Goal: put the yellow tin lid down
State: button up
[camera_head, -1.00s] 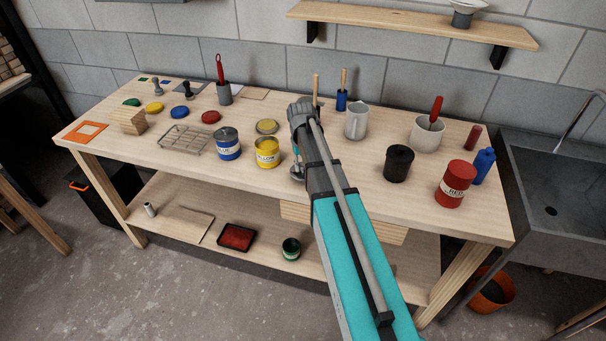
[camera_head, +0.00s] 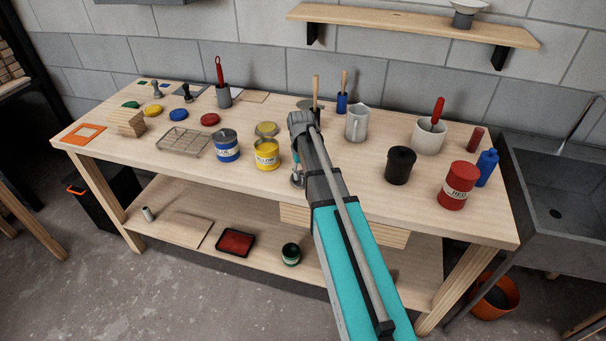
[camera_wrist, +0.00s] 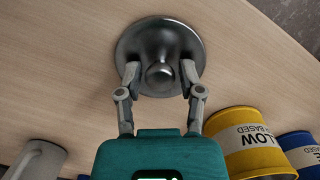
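A round lid with a yellowish face and grey rim (camera_head: 267,128) lies on the bench just behind the yellow tin (camera_head: 267,155). The yellow tin stands upright and shows yellow at its top. My gripper (camera_wrist: 160,75) points down, to the right of the yellow tin and nearer the bench front. Its two fingers stand apart over a shiny grey metal disc with a rounded knob (camera_wrist: 160,38). The knob lies between the fingertips, with a gap visible on each side. In the head view the disc (camera_head: 298,182) is partly hidden by my arm.
The blue tin (camera_head: 227,147) stands left of the yellow one, beside a wire rack (camera_head: 183,141). A grey jug (camera_head: 357,122), black pot (camera_head: 399,165) and red tin (camera_head: 457,185) stand to the right. Bare bench lies in front of the tins.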

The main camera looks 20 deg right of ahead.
jog(key=shift+o, duration=0.5)
jog(key=shift+r, duration=0.2)
notch_tip(320, 180, up, 12)
jog(key=w+p, duration=0.1)
jog(key=p, duration=1.1)
jog(key=shift+w, duration=0.2)
jog(key=shift+f, duration=0.1)
jog(key=s+a, duration=0.5)
jog(key=s, duration=0.4)
jog(key=s+a+n+t, duration=0.1)
jog(key=s+a, duration=0.4)
jog(key=s, duration=0.4)
jog(key=shift+s+n, duration=0.25)
jog(key=shift+n, duration=0.05)
jog(key=shift+f, duration=0.15)
